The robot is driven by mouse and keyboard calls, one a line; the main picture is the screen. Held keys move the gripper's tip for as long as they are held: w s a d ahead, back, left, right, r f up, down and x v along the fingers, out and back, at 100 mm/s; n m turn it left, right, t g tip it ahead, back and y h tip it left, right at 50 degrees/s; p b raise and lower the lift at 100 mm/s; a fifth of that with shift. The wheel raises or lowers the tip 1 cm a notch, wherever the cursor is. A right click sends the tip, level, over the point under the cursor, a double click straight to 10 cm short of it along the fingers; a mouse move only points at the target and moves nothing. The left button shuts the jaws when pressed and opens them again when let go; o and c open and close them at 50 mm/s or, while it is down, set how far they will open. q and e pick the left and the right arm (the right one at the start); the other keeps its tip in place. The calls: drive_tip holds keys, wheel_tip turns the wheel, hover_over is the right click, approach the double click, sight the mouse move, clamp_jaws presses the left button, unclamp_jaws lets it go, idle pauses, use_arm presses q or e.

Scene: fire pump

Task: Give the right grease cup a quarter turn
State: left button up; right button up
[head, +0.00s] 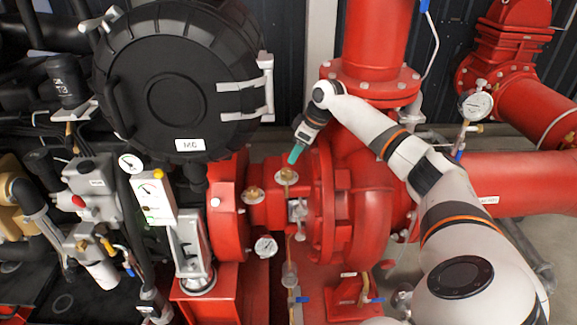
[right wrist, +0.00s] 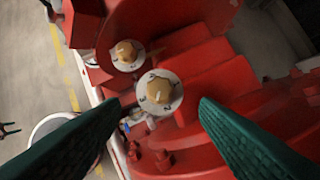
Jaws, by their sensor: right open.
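The right grease cup (head: 289,175) is a small brass cap on the red pump's bearing housing. In the right wrist view the nearer cup (right wrist: 159,91) is a brass knob on a round white dial with dark marks. The left grease cup (head: 254,192) sits a little to the left; it also shows smaller in the right wrist view (right wrist: 127,52). My right gripper (head: 296,154) is open, just above the right cup, its green fingers (right wrist: 159,104) apart on either side of the cup in the picture. Contact is not visible.
The red pump casing (head: 366,190) stands close on the right. A large black round housing (head: 180,85) is at upper left. A red vertical pipe (head: 378,35) rises behind my right arm.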

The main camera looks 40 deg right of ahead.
sight(287, 170)
drive_tip(key=p+x, duration=0.1)
drive_tip(key=x, duration=0.7)
drive_tip(key=shift+s, duration=0.1)
drive_tip(key=shift+c, duration=0.4)
drive_tip(key=shift+r, duration=0.1)
drive_tip(key=c, duration=0.9)
